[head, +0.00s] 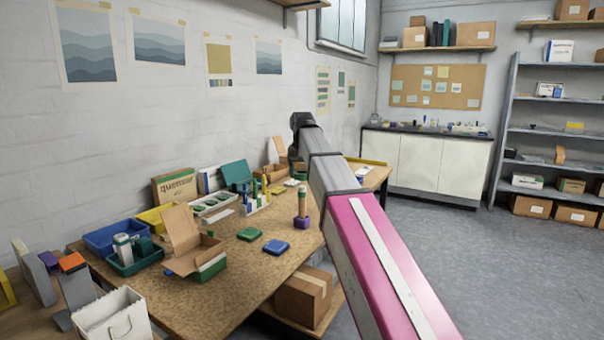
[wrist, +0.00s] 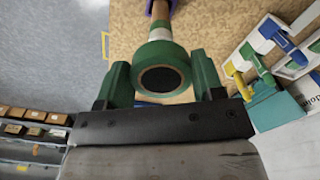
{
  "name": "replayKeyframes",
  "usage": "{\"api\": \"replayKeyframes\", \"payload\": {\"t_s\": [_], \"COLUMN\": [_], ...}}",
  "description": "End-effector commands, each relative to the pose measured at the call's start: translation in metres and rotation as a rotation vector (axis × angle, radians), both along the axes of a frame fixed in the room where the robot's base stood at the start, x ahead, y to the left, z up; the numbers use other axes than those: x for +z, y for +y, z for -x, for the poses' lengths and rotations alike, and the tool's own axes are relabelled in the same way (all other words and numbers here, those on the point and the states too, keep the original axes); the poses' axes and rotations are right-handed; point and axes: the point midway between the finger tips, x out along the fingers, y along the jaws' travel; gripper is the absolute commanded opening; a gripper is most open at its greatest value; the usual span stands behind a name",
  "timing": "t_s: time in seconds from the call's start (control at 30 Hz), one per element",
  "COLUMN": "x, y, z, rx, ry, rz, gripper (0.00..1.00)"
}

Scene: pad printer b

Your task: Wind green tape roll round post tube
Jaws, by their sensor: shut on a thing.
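The green tape roll (wrist: 160,48) is between the green fingers of my gripper (wrist: 162,77) in the wrist view, one finger on each side. The roll shows a brown inner ring and a dark centre. The post tube (wrist: 161,22), brown with a pale band, lies directly behind the roll in line with it and runs to a purple base (wrist: 158,8). I cannot tell how far the roll sits round the tube. In the head view the post tube (head: 302,207) stands upright on the table, with green at its top. My gripper is hard to make out there.
Green (head: 249,234) and blue (head: 276,247) pads lie on the table left of the post. An open carton (head: 187,262) and a blue bin (head: 112,235) are further left. A teal box (wrist: 280,108) and a white rack with coloured bottles are right in the wrist view.

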Motion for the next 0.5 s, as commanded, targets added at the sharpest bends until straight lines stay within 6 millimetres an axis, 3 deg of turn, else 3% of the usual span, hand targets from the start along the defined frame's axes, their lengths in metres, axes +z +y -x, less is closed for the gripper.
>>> {"api": "replayKeyframes", "payload": {"t_s": [0.27,0.5], "x": [0.000,0.000], "y": [0.000,0.001], "z": [0.003,0.019], "rx": [0.002,0.003], "ry": [0.000,0.000], "rz": [0.000,0.000], "gripper": [0.33,0.33]}}
